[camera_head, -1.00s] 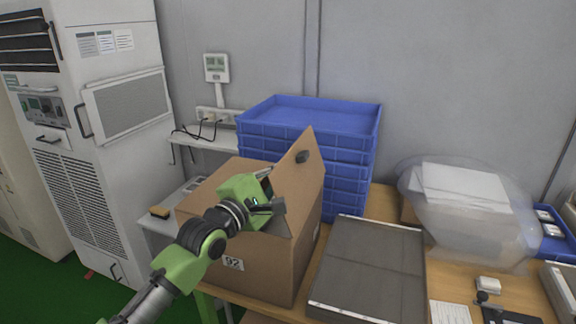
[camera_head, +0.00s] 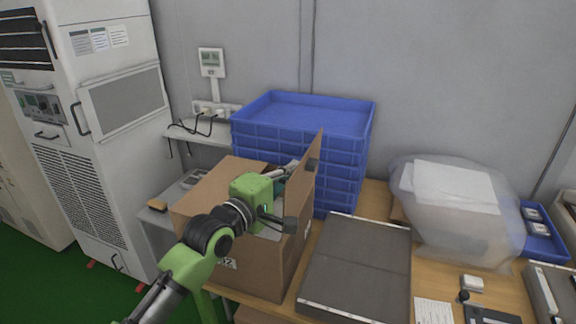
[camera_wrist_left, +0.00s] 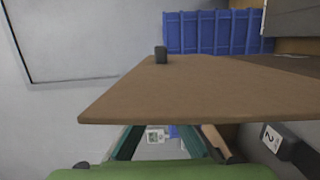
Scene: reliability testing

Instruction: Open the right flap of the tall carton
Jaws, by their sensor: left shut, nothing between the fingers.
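The tall cardboard carton (camera_head: 255,268) stands on the wooden table, with a number label on its front. Its right flap (camera_head: 305,180) stands raised, seen nearly edge-on in the head view. My right gripper is not in view.
Stacked blue crates (camera_head: 300,115) stand close behind the carton. A grey flat case (camera_head: 358,265) lies to its right. A plastic-wrapped bundle (camera_head: 455,215) is further right. A white cabinet (camera_head: 100,130) stands left. A small shelf (camera_head: 200,135) with cables is behind the carton.

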